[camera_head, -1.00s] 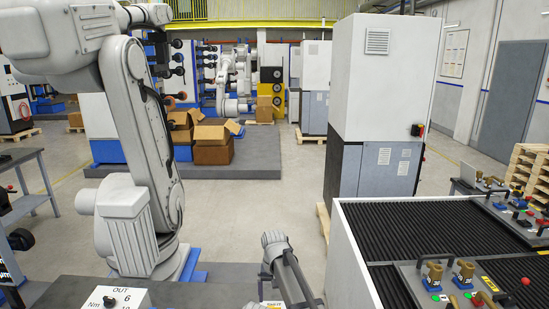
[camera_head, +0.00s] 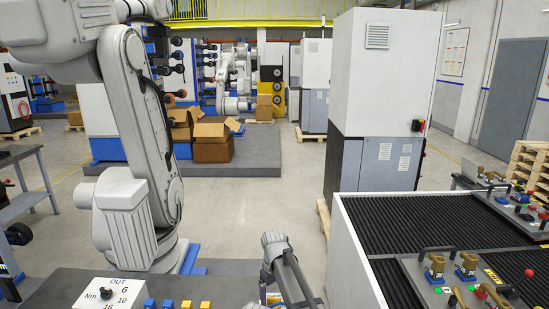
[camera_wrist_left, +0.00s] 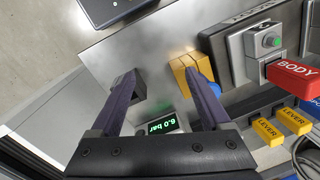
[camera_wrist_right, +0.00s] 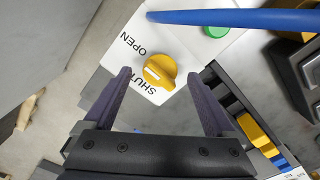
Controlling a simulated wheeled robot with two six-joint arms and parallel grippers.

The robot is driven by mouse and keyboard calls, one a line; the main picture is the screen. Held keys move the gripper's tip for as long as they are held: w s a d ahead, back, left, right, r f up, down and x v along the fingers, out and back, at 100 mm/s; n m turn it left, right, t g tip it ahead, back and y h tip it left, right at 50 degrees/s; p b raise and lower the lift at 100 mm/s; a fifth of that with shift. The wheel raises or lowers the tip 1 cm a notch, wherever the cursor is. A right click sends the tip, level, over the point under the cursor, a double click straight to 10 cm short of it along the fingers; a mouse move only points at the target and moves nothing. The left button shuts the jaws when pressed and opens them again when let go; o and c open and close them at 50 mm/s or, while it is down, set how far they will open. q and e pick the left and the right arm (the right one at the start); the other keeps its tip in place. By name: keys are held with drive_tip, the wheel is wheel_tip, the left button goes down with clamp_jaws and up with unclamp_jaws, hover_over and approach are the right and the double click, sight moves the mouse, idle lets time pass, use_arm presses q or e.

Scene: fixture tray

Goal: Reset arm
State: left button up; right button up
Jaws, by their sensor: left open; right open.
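My left gripper (camera_wrist_left: 162,72) is open in the left wrist view, above a grey metal surface. A yellow block (camera_wrist_left: 188,68) shows behind its right fingertip; I cannot tell whether they touch. Nothing shows held between the fingers. My right gripper (camera_wrist_right: 160,76) is open in the right wrist view. A yellow knob (camera_wrist_right: 158,66) on a white plate marked OPEN and SHUT shows in the gap between its fingertips, and the fingers do not look closed on it. In the head view I cannot make out the fingers of either gripper clearly.
A blue tube (camera_wrist_right: 235,17) crosses above the knob, near a green button (camera_wrist_right: 215,31). A red BODY block (camera_wrist_left: 293,76) and yellow LEVER blocks (camera_wrist_left: 268,131) lie right of my left gripper. A ribbed black bench (camera_head: 420,222) with fixtures stands right; a large white robot arm (camera_head: 140,130) stands left.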

drive_tip(key=n, duration=0.4)
drive_tip(key=shift+n, duration=0.4)
drive_tip(key=n, duration=0.4)
